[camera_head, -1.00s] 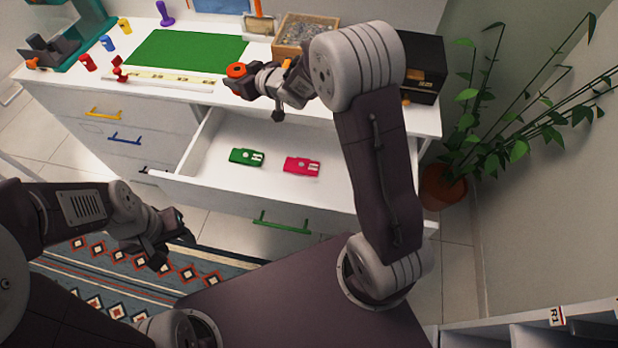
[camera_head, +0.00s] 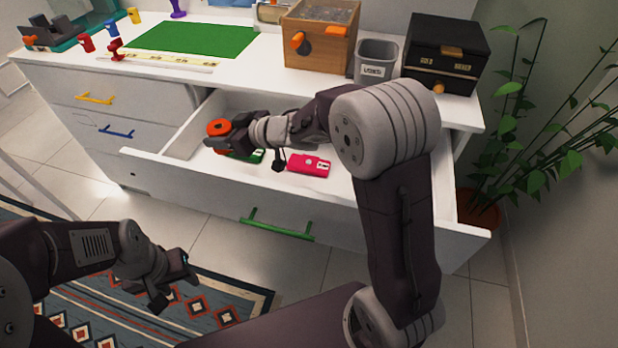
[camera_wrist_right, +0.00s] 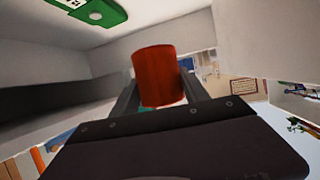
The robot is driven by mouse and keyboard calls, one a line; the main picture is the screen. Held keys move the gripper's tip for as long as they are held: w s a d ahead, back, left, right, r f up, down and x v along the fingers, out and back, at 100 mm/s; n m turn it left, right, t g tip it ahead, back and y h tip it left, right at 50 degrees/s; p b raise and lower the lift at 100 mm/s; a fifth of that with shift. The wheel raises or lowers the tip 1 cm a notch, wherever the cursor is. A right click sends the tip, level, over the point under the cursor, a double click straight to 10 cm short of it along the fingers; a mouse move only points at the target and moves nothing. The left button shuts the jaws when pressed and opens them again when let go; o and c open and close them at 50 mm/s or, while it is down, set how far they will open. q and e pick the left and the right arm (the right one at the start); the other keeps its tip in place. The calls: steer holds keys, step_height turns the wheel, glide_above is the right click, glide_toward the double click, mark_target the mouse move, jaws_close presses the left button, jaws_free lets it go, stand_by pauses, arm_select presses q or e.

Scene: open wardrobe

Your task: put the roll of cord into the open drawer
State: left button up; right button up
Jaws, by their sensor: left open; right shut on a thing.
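The roll of cord (camera_head: 218,128) is orange-red with a dark centre. My right gripper (camera_head: 222,140) is shut on it and holds it over the left part of the open drawer (camera_head: 345,206). In the right wrist view the roll (camera_wrist_right: 156,75) sits between the two fingers, with pale drawer walls around it. I cannot tell whether it touches the drawer floor. My left gripper (camera_head: 178,283) is open and empty, low at the left, above the rug and away from the drawer.
In the drawer lie a pink-red item (camera_head: 309,165) and a green item (camera_head: 250,155), partly hidden by my right gripper. On the top stand a wooden box (camera_head: 320,50), a grey bin (camera_head: 375,60) and a black box (camera_head: 446,55). A plant (camera_head: 500,130) stands at the right.

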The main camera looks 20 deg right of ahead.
mark_target(231, 162)
step_height(231, 162, down, 10)
steer(key=b, duration=0.7)
steer(key=shift+f, duration=0.1)
steer(key=o, duration=1.4)
